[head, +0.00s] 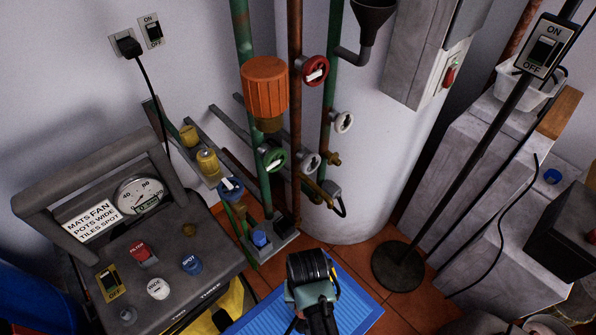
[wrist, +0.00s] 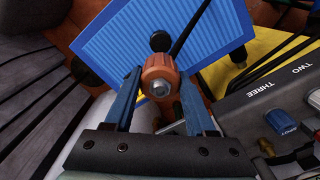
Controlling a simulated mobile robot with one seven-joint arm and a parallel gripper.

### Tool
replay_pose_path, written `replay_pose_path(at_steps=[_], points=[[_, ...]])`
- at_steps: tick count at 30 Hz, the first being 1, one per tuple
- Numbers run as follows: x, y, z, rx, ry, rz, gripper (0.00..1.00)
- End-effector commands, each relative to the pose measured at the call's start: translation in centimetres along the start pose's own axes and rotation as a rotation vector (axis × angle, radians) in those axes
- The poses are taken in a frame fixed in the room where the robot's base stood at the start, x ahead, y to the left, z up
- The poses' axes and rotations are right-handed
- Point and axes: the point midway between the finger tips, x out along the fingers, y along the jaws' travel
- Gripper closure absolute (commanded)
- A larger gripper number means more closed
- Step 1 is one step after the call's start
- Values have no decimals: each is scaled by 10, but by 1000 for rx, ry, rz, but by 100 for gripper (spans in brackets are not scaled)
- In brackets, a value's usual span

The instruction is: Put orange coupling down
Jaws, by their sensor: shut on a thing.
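The orange coupling (wrist: 159,84) shows in the wrist view as a ribbed orange piece with a round metal centre. It sits between the two blue fingers of my gripper (wrist: 160,92), which is shut on it. The ribbed blue mat (wrist: 120,40) lies beyond the coupling in that view; I cannot tell the gap between them. In the head view my wrist is at the bottom centre, over the blue mat (head: 352,292). The fingertips and the held coupling are hidden there.
A grey machine panel (head: 215,262) with knobs stands to the left of the mat. Green and brown pipes with valve wheels and a large orange ribbed fitting (head: 264,88) rise behind it. A black round-based stand (head: 398,266) is to the right.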

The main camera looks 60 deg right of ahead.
Motion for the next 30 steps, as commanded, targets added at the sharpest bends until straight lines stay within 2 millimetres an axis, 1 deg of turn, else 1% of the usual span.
replay_pose_path(at_steps=[1, 3, 6, 9, 11, 13, 18, 21, 24, 30], points=[[22, 16, -3, 62, 1, 0, 100], [31, 32, -6, 131, 3, 0, 100], [39, 49, -7, 203, 2, 1, 100], [43, 60, -7, 247, 3, 2, 100], [47, 63, -7, 260, 2, 2, 100], [57, 65, -7, 266, 0, 2, 100], [89, 65, -7, 266, 0, 3, 100], [101, 64, -7, 265, 1, 2, 100], [108, 64, -7, 264, 2, 2, 100], [137, 64, -7, 264, 1, 2, 100]])
